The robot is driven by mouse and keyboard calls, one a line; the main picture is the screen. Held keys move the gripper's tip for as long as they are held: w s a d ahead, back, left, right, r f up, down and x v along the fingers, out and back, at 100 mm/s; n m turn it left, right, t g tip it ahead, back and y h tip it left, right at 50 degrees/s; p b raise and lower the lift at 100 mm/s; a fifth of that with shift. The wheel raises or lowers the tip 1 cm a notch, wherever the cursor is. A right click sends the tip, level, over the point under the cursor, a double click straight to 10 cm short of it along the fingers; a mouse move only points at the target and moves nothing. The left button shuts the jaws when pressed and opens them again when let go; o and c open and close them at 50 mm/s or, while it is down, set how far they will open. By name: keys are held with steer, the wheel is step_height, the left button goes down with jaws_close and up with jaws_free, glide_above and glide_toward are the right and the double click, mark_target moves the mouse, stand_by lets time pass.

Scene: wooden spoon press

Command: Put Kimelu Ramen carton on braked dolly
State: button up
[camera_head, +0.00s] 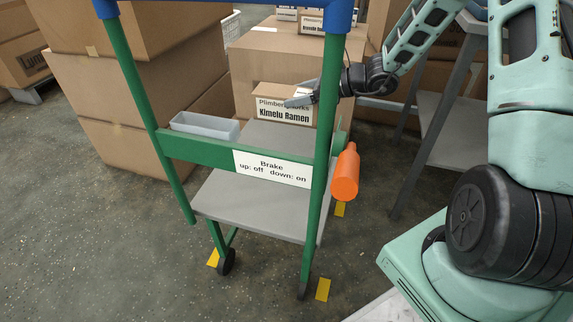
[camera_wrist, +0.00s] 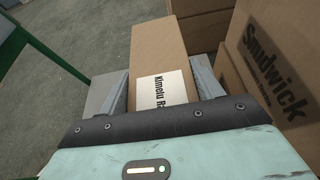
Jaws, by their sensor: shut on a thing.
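The Kimelu Ramen carton (camera_head: 272,112) is a small brown box with a white label, at the back end of the dolly's grey deck. My gripper (camera_head: 303,97) is shut on it; in the wrist view the carton (camera_wrist: 158,55) sits between the two grey fingers (camera_wrist: 161,88). I cannot tell whether its underside touches the deck. The dolly (camera_head: 245,203) has a grey deck, green frame and blue top bar. Its orange brake lever (camera_head: 345,174) hangs at the right post, thick end low. The brake label (camera_head: 272,168) reads "up: off down: on".
A grey-white bin (camera_head: 205,126) stands behind the green crossbar. Large cartons (camera_head: 150,95) are stacked at left and behind the dolly. A grey shelf stand (camera_head: 445,125) is at right. The front floor is clear.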

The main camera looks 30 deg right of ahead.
steer(key=shift+w+d+f+b, duration=0.1)
steer(key=shift+w+f+b, duration=0.4)
steer(key=shift+f+b, duration=0.4)
step_height(320, 180, down, 10)
steer(key=b, duration=0.5)
steer(key=shift+r, duration=0.2)
steer(key=shift+f, duration=0.1)
steer(key=o, duration=1.2)
steer(key=shift+r, duration=0.2)
steer(key=p+v, duration=0.5)
steer(key=v, duration=0.7)
steer(key=shift+s+f+p, duration=0.1)
steer(key=shift+f+p, duration=0.1)
steer(key=shift+p, duration=0.1)
